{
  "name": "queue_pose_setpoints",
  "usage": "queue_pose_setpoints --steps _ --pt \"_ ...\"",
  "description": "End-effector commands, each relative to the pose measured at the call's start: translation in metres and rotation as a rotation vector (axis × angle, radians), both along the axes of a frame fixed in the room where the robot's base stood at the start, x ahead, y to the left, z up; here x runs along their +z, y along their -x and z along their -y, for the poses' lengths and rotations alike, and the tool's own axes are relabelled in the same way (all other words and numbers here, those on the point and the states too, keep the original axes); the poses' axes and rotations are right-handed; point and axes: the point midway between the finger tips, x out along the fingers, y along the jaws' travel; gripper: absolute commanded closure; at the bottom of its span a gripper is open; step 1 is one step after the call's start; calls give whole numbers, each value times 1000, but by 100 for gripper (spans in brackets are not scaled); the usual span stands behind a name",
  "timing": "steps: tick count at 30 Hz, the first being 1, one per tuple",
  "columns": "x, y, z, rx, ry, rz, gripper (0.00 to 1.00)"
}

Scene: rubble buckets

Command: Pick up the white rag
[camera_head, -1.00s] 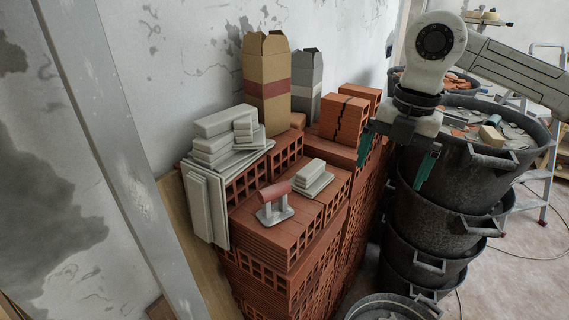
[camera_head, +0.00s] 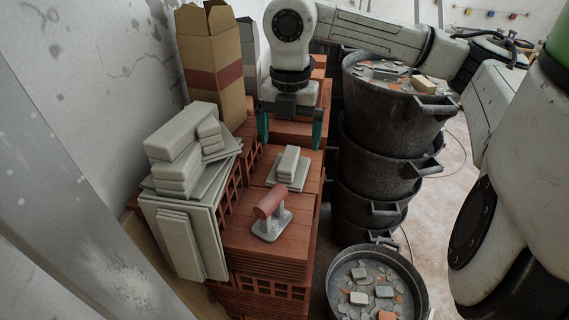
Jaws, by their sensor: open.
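I cannot make out a clear white rag. A small pale grey-white stack (camera_head: 288,170) lies on top of the brick pile (camera_head: 240,235); I cannot tell whether any of it is cloth. My gripper (camera_head: 290,135) points down with its two green-tipped fingers apart and nothing seen between them. In the picture it is just above and behind the small stack; its height over the bricks is hard to judge.
Pale blocks and slabs (camera_head: 178,150) sit at the left of the pile. An open cardboard box (camera_head: 212,70) stands behind, by the wall. Stacked black buckets (camera_head: 385,130), the top one rubble-filled, stand on the right; another rubble bucket (camera_head: 413,284) is in front.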

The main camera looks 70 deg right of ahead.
Motion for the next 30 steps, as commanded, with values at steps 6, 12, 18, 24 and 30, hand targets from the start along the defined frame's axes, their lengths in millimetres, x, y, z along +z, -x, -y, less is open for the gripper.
queue_pose_setpoints --steps 6,12,18,24,30 --pt "-16 0 0 1 0 1 0" --pt "-37 -1 -1 -1 -4 1 0" --pt "-63 -1 -1 -1 -2 1 0" --pt "-68 -1 -1 1 2 1 0" --pt "-68 -1 -1 0 2 1 11"
